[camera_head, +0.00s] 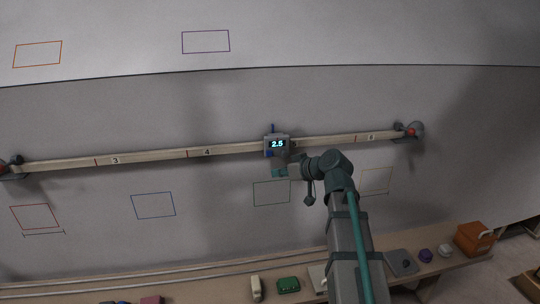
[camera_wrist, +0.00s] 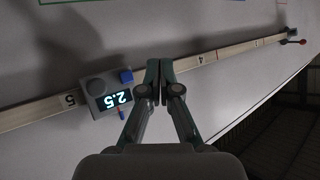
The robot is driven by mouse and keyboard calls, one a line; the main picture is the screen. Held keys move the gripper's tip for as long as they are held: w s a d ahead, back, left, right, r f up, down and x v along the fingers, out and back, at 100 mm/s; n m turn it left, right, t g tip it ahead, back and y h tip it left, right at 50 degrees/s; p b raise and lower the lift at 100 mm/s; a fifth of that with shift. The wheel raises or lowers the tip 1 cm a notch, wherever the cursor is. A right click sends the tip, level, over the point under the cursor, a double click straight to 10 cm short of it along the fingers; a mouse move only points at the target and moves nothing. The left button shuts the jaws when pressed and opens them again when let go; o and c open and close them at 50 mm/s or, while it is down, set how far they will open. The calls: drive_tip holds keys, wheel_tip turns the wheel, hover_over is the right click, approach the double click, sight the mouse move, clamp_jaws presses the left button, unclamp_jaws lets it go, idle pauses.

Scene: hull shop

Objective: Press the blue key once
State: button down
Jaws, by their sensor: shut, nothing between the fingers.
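The blue key (camera_wrist: 126,76) is a small raised square on a grey box (camera_wrist: 103,96) with a lit display reading 2.5. It sits beside a round dark knob (camera_wrist: 95,87) on the box's face. In the head view the box (camera_head: 277,138) is mounted on a long rail, and the blue key (camera_head: 269,154) shows at its lower left. My gripper (camera_wrist: 160,66) is shut and empty. In the wrist view its fingertips are to the right of the key, apart from it in the picture. In the head view my gripper (camera_head: 279,172) is just below the box.
The numbered rail (camera_head: 150,156) runs along a grey curved wall with coloured outlines. A thin blue pointer (camera_head: 273,128) stands up from the box. A red-tipped fitting (camera_head: 410,132) is at the rail's right end. Below, a bench holds a green block (camera_head: 288,285) and an orange box (camera_head: 474,239).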

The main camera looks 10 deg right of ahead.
sight(269, 153)
drive_tip(key=w, duration=0.8)
drive_tip(key=shift+w+b, duration=0.35)
drive_tip(key=shift+w, duration=0.05)
idle(1.4)
drive_tip(key=shift+w+b, duration=0.3)
drive_tip(key=shift+w, duration=0.1)
drive_tip(key=shift+w, duration=0.6)
idle(0.7)
drive_tip(key=shift+s, duration=0.1)
drive_tip(key=shift+s+b, duration=0.35)
drive_tip(key=shift+s, duration=0.55)
drive_tip(key=shift+s, duration=0.1)
